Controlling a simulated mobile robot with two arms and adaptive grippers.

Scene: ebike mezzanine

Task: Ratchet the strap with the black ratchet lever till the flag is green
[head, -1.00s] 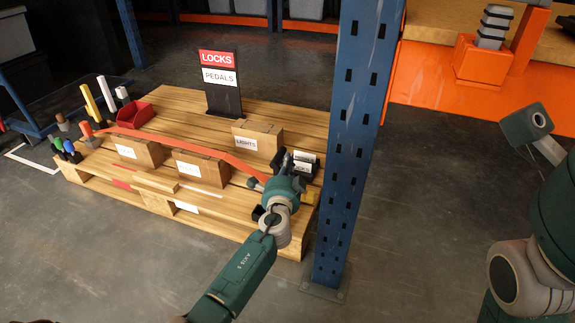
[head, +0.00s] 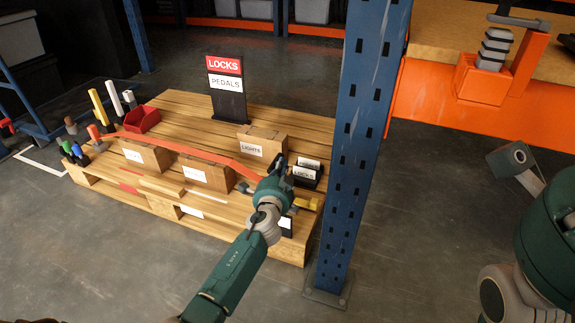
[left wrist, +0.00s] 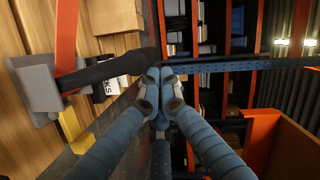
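The orange strap (head: 190,150) runs over the cardboard boxes on the wooden pallet to my left gripper (head: 274,178). In the left wrist view the strap (left wrist: 66,38) meets a grey ratchet body (left wrist: 40,92). The black ratchet lever (left wrist: 110,68) extends from it toward the right. My left gripper (left wrist: 161,82) has its blue fingers together, tips by the lever's far end; whether they touch it is unclear. In the head view the gripper hides most of the ratchet. I cannot make out a flag or its colour. My right gripper is out of view.
A blue rack post (head: 352,150) stands just right of the ratchet. Labelled boxes, including a LIGHTS box (head: 262,143), and small black LOCKS holders (head: 306,173) are close by. A sign (head: 226,88) stands at the back of the pallet (head: 190,106).

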